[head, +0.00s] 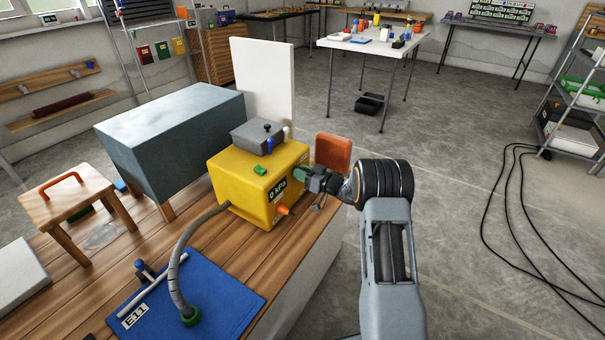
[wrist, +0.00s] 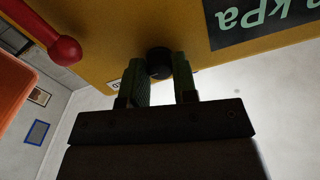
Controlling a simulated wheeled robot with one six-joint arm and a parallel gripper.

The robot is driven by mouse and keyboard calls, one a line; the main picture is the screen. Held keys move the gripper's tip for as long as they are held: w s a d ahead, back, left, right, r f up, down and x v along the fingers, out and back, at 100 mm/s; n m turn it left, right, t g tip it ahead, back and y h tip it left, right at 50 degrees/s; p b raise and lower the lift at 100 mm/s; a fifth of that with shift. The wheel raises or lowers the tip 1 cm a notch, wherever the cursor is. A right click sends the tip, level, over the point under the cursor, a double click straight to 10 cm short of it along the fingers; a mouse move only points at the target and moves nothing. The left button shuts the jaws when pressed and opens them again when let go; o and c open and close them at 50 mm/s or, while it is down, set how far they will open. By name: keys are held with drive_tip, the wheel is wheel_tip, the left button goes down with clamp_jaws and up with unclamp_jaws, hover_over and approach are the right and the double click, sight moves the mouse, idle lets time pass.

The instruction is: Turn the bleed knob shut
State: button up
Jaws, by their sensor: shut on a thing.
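The yellow pump box (head: 236,190) stands on the wooden bench, with a "0 kPa" display (head: 278,190) on its front face. In the wrist view, a small round black knob (wrist: 158,56) sits on the yellow face, beside the display (wrist: 262,20). My gripper (wrist: 161,75) has its green ribbed fingers on either side of this knob, shut on it. In the head view my gripper (head: 300,174) meets the right part of the box's front face; the knob is hidden there by the fingers.
An orange-red panel (head: 333,151) stands just behind my gripper. A red ball-ended part (wrist: 66,50) projects from the box near the fingers. A grey hose (head: 178,262) runs from the box to a blue mat (head: 235,290).

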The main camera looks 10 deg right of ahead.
drive_tip(key=shift+f+n+b, duration=0.1)
drive_tip(key=shift+n+b, duration=6.25)
drive_tip(key=shift+n, duration=2.35)
drive_tip(key=o, duration=0.9)
drive_tip(key=shift+p+v, duration=2.05)
drive_tip(key=shift+v, duration=4.9)
